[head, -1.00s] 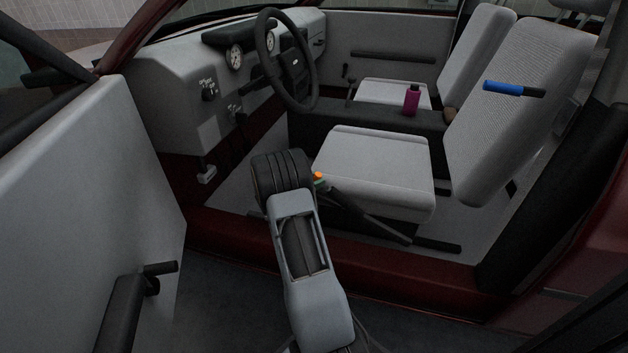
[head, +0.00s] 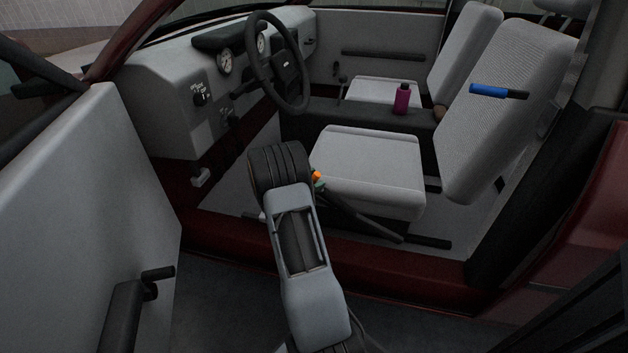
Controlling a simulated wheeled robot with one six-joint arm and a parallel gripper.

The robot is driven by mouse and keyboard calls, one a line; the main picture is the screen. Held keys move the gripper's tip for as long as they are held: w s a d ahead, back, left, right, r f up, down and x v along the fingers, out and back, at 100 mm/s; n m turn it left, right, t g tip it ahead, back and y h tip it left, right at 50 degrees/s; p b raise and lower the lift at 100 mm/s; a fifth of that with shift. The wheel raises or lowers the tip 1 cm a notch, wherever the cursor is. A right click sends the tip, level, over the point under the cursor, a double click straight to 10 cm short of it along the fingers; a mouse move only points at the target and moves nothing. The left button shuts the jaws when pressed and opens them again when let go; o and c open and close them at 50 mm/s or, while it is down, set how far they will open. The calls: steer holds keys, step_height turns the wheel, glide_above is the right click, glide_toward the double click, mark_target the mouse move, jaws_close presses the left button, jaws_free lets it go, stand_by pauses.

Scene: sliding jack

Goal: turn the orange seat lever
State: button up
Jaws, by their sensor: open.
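A small orange piece (head: 316,175), seemingly the end of the orange seat lever, shows at the front left corner of the near seat (head: 372,175). Only this small part is visible, with a bit of green just below it. My arm reaches up from the bottom of the picture, and its dark ribbed joint is just left of the orange piece. My gripper's fingers do not show; they appear hidden behind my arm. I cannot tell how far they are from the lever or whether they touch it.
A steering wheel (head: 279,62) and dashboard (head: 158,105) stand beyond my arm. The open door (head: 85,210) is at left, the red sill (head: 350,272) below. A blue handle (head: 489,91) is on the seat back. A purple bottle (head: 402,99) stands between the seats.

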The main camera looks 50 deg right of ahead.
steer(key=p+v, duration=0.4)
steer(key=v, duration=0.9)
steer(key=shift+a, duration=0.4)
